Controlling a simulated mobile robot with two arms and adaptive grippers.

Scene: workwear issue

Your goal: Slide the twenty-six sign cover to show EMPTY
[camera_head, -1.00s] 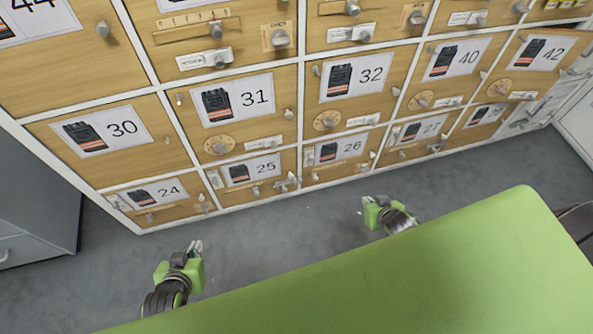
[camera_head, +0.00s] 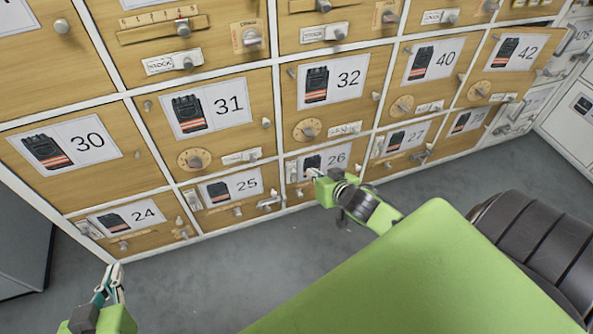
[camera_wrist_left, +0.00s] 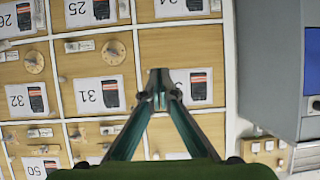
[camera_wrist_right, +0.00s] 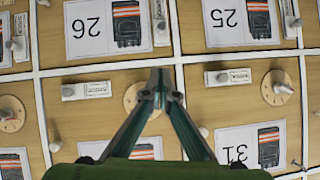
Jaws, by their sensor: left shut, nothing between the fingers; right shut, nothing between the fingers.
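Locker door 26 (camera_head: 347,156) is a light wood door in the bottom row, with a white number card. A narrow upright white sign plate (camera_head: 291,172) sits at the card's left; its wording is too small to read. In the right wrist view, upside down, that plate (camera_wrist_right: 158,12) is partly cut off at the top. My right gripper (camera_head: 312,174) is shut and empty, its tips over the lower card area of door 26, just right of the plate. Contact cannot be told. My left gripper (camera_head: 118,272) is shut and empty, low below door 24 (camera_head: 165,233).
Doors 25 (camera_head: 252,208) and 27 (camera_head: 432,127) flank door 26, with knobs and latches sticking out. Door 32 (camera_head: 370,108) above has a dial and a sign plate. A green surface (camera_head: 400,280) fills the lower right. Grey floor lies between.

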